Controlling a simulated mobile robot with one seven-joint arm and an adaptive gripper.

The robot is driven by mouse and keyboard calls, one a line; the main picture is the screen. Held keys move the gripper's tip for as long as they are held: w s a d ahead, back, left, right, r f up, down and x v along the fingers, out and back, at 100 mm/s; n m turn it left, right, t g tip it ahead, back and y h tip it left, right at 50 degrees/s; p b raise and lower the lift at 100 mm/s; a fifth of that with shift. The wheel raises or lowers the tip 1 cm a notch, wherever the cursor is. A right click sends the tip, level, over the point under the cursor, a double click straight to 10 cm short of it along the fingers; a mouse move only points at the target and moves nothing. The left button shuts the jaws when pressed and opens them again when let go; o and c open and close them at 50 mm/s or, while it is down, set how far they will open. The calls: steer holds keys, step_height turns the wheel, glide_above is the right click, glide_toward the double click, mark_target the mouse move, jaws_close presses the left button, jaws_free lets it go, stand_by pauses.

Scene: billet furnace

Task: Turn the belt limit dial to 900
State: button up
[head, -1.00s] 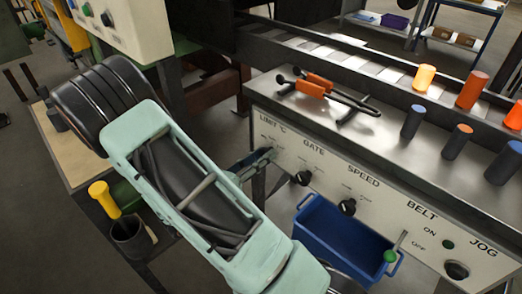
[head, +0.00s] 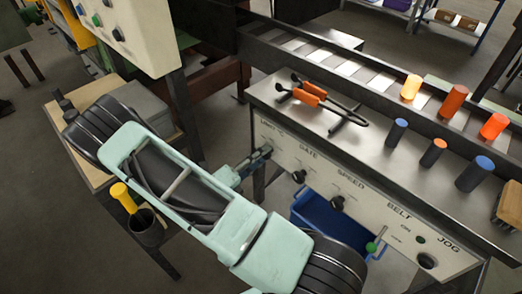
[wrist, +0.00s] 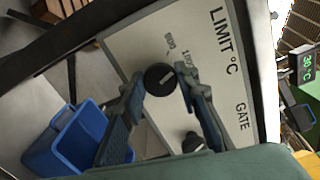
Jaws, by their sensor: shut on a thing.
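The limit dial is a round black knob (wrist: 160,79) with a white pointer mark, on a pale panel under the label LIMIT °C. Small scale numbers sit beside it, too small to read surely. In the wrist view the pointer slants up and to the right. My gripper (wrist: 160,84) is shut on the dial, one finger on each side. In the head view my gripper (head: 262,156) is at the left end of the panel (head: 370,210) and hides the dial.
The gate knob (head: 298,177) is close to the right of my gripper, then the speed knob (head: 337,203) and the green-tipped belt lever (head: 371,247). A blue bin (head: 322,216) is below. Tongs (head: 312,92) and several cylinders lie or stand on the bench above.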

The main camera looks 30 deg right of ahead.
steer(key=n+p, duration=0.2)
steer(key=n, duration=0.2)
steer(key=shift+n, duration=0.4)
stand_by(0.4)
steer(key=o, duration=1.2)
steer(key=shift+c, duration=0.2)
steer(key=v, duration=1.2)
